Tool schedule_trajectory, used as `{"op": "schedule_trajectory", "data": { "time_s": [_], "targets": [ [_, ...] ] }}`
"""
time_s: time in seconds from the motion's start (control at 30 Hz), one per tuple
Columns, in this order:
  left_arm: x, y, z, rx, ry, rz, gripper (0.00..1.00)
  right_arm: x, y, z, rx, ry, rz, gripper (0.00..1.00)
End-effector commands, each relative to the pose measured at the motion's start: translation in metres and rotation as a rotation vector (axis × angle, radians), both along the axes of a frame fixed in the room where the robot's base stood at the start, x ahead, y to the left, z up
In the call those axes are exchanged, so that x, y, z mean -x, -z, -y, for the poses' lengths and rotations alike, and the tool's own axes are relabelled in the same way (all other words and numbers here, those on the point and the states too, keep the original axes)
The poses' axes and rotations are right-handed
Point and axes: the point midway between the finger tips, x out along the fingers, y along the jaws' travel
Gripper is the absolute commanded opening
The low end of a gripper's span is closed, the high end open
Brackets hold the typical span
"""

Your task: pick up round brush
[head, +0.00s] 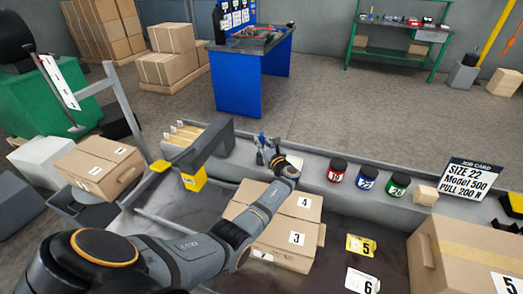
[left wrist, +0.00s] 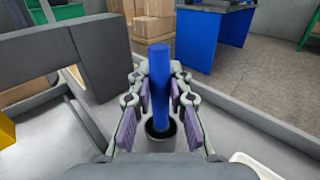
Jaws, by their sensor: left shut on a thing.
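The round brush shows as a thick blue handle (left wrist: 160,70) in the left wrist view. It stands nearly upright, with its lower end in or over a dark round cup (left wrist: 160,136); its bristles are not visible. My left gripper (left wrist: 159,90) is shut on this handle, with a finger on each side. In the head view my left gripper (head: 268,151) is at the far side of the bench, beyond the cartons, and my wrist hides most of the cup and brush. My right gripper is not in view.
Red, blue and green-labelled jars (head: 367,178) stand right of my left gripper, near a job card (head: 471,178). Numbered cartons (head: 285,218) lie under my left forearm. A grey machine arm (head: 205,145) is close on the left. A large carton (head: 470,250) stands at right.

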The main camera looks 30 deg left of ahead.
Motion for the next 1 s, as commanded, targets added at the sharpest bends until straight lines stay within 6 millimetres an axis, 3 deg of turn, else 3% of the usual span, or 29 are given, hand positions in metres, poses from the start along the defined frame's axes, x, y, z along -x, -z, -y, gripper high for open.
{"op": "schedule_trajectory", "data": {
  "time_s": [0.17, 0.43, 0.6, 1.0],
  "targets": [
    [0.000, -0.007, 0.000, -0.001, 0.000, 0.003, 0.00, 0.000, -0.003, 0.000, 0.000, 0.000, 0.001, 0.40],
    [0.000, -0.066, 0.000, 0.000, 0.000, 0.006, 0.00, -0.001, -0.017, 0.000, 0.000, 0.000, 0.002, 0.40],
    [0.000, -0.093, 0.000, 0.000, 0.000, 0.002, 0.00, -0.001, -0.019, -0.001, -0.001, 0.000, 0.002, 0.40],
    [0.000, -0.100, 0.000, 0.000, 0.000, 0.000, 0.00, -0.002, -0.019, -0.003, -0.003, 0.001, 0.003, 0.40]
  ]
}}
